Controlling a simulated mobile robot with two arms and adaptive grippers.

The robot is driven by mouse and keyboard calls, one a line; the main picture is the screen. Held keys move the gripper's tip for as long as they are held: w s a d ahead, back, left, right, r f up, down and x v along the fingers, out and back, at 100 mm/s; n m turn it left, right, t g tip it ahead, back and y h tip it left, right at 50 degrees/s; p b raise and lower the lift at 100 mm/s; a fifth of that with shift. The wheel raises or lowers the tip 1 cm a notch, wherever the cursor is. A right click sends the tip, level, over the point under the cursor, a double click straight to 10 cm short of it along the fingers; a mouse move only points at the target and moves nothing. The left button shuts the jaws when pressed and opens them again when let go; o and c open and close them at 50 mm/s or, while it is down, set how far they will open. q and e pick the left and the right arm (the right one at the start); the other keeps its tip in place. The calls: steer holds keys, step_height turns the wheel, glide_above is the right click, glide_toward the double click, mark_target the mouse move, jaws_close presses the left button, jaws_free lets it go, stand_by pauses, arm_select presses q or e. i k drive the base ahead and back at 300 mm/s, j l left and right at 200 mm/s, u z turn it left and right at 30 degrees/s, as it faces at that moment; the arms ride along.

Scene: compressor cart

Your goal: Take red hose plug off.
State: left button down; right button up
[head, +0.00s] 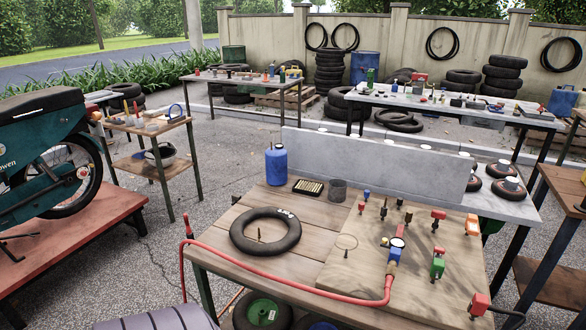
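A red hose (290,284) runs along the front of the wooden bench (225,260). Its right end rises to a yellowish-orange and blue fitting (393,257), below a round gauge (397,242), on a wooden board. The hose end appears joined to this fitting; the plug itself is too small to make out clearly. The hose's left end hangs past the bench's left edge, near a small red-topped piece (188,222). Neither of my grippers is in view.
The board (345,268) carries several coloured fittings, including a green one (438,263) and an orange one (472,224). A red block (479,304) with a dark cable sits at the front right corner.

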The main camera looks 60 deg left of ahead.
mark_target(189, 233)
steer(key=u, duration=2.55)
steer(key=i+j+z, duration=0.1)
steer(key=z, duration=0.25)
steer(key=i+j+z, duration=0.1)
steer(key=z, duration=0.3)
steer(key=j+z, duration=0.35)
steer(key=i+l, duration=0.05)
steer(key=l, duration=0.05)
